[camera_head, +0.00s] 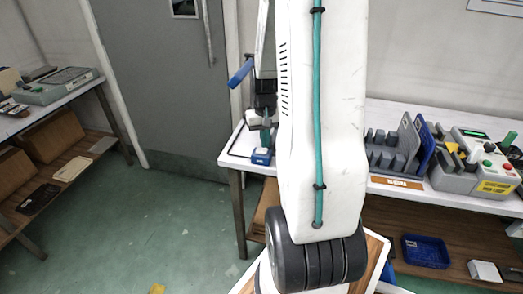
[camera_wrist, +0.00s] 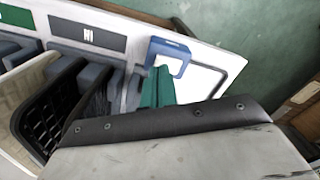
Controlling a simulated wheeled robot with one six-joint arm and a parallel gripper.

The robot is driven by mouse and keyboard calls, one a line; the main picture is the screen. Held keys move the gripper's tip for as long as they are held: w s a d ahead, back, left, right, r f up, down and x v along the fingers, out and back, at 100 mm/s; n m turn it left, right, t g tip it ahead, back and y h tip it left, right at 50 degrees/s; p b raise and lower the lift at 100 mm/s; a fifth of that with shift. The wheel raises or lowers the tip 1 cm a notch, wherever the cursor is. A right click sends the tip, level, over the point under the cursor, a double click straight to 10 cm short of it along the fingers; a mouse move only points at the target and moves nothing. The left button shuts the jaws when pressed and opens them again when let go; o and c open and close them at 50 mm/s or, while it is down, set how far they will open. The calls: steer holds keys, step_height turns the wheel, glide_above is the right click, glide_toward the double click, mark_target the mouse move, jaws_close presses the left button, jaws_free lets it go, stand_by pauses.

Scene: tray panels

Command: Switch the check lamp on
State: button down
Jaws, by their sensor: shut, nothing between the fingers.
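No check lamp can be made out for certain. A grey control box (camera_head: 458,181) stands on the right part of the bench in the head view. My gripper (camera_head: 266,138) is at the bench's left end, well left of that box. Its teal fingers are shut and empty in the wrist view (camera_wrist: 158,78). A blue bracket-like piece (camera_wrist: 172,47) lies at the fingertips; touching or apart, I cannot tell. It also shows in the head view (camera_head: 261,157).
Grey slotted racks (camera_head: 385,160) and a blue panel (camera_head: 425,147) stand left of the control box. My arm hides the bench's middle. A blue basket (camera_head: 425,251) sits on the lower shelf. Another grey device (camera_head: 52,91) rests on the left table. Green floor lies open between.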

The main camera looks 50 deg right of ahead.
mark_target(265, 152)
steer(key=shift+f, duration=0.9)
stand_by(0.9)
steer(key=shift+r, duration=3.5)
steer(key=shift+s+a, duration=0.3)
steer(key=s+a+r+n, duration=0.2)
steer(key=s+a+r, duration=0.2)
steer(key=a, duration=0.6)
steer(key=s+a+r+n+t, duration=0.1)
steer(key=s+a+r+n, duration=0.2)
steer(key=a+r, duration=0.3)
steer(key=s+a+r+n, duration=0.2)
steer(key=s+a+r, duration=0.3)
steer(key=a, duration=0.8)
steer(key=shift+a, duration=0.35)
